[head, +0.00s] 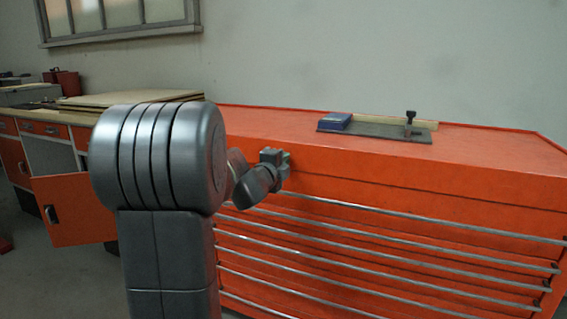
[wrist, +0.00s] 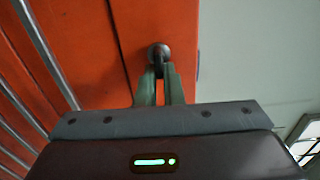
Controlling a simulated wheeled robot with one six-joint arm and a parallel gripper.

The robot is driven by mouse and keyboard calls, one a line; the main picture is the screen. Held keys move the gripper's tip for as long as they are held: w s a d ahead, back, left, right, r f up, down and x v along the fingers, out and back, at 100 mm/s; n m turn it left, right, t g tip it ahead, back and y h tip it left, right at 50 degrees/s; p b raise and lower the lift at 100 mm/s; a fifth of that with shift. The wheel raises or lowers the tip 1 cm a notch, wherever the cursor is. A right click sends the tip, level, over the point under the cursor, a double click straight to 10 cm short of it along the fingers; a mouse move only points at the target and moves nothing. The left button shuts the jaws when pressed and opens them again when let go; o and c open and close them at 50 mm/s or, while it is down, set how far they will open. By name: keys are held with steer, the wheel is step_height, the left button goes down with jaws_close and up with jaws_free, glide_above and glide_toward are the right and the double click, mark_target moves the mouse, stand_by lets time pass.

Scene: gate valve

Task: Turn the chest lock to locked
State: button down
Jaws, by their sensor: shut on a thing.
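The orange tool chest (head: 400,165) fills the right side of the head view, and its front (wrist: 90,50) fills the left of the wrist view. The round metal chest lock (wrist: 159,52) sits on the chest's orange face in the wrist view. My gripper (wrist: 160,72) reaches to it, with its two green fingers close together and shut on the lock's key or knob. The fingers hide most of that part, so its angle is hard to tell. In the head view my gripper (head: 284,158) is at the upper left of the chest front, and the lock is hidden behind it.
Long metal drawer handles (head: 400,232) run across the chest front below the gripper. A blue box (head: 335,122) and a dark plate with a clamp (head: 410,118) lie on the chest top. A workbench with an open orange door (head: 75,208) stands at the left.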

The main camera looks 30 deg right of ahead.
steer(key=shift+a+f, duration=0.1)
steer(key=shift+f, duration=0.05)
steer(key=c, duration=1.6)
jaws_free()
steer(key=shift+w, duration=0.1)
steer(key=shift+o, duration=0.2)
steer(key=p+v, duration=0.1)
steer(key=v, duration=1.3)
steer(key=shift+p, duration=0.3)
steer(key=shift+d, duration=0.2)
steer(key=b+x, duration=0.1)
steer(key=x, duration=1.2)
steer(key=shift+w+d, duration=0.25)
steer(key=shift+d, duration=0.05)
